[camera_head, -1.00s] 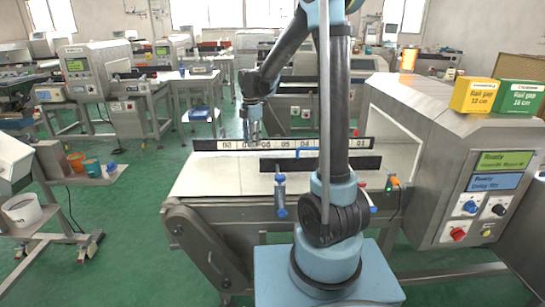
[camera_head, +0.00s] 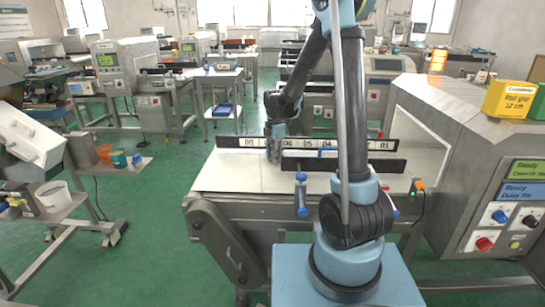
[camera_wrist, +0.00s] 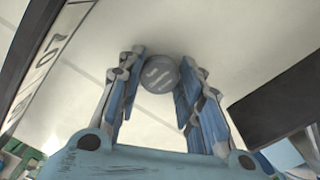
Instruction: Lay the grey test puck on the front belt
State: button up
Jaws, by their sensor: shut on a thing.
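The grey test puck (camera_wrist: 160,74) is a round disc with markings on its face, seen between the fingertips in the wrist view. My gripper (camera_wrist: 163,85) is shut on it. In the head view my gripper (camera_head: 274,152) points down just over the pale front belt (camera_head: 232,174), near the left end of the dark front rail. The puck is too small or hidden to make out there. The belt also fills the wrist view behind the puck (camera_wrist: 215,30); whether the puck touches it I cannot tell.
A numbered rail (camera_head: 230,142) runs along the belt's back. A dark front rail (camera_head: 345,165) lies right of my gripper. The detector housing (camera_head: 450,140), with yellow and green boxes on top, stands at the right. The belt's left part is bare.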

jog(key=o, duration=0.9)
notch_tip(320, 180, up, 12)
jog(key=s+d+r+m, duration=0.3)
jog(key=s+d+m, duration=0.3)
jog(key=s+d, duration=0.25)
jog(key=s+d+f+m, duration=0.3)
jog(key=s+m, duration=0.3)
jog(key=s, duration=0.2)
jog(key=s+d+f+m+t, duration=0.1)
jog(key=s+d+f+m, duration=0.2)
jog(key=s+m, duration=0.3)
jog(key=s+d+f+m+t, duration=0.1)
jog(key=s+d+f+m, duration=0.3)
jog(key=s, duration=0.6)
jog(key=shift+d+m, duration=0.55)
jog(key=shift+m, duration=0.55)
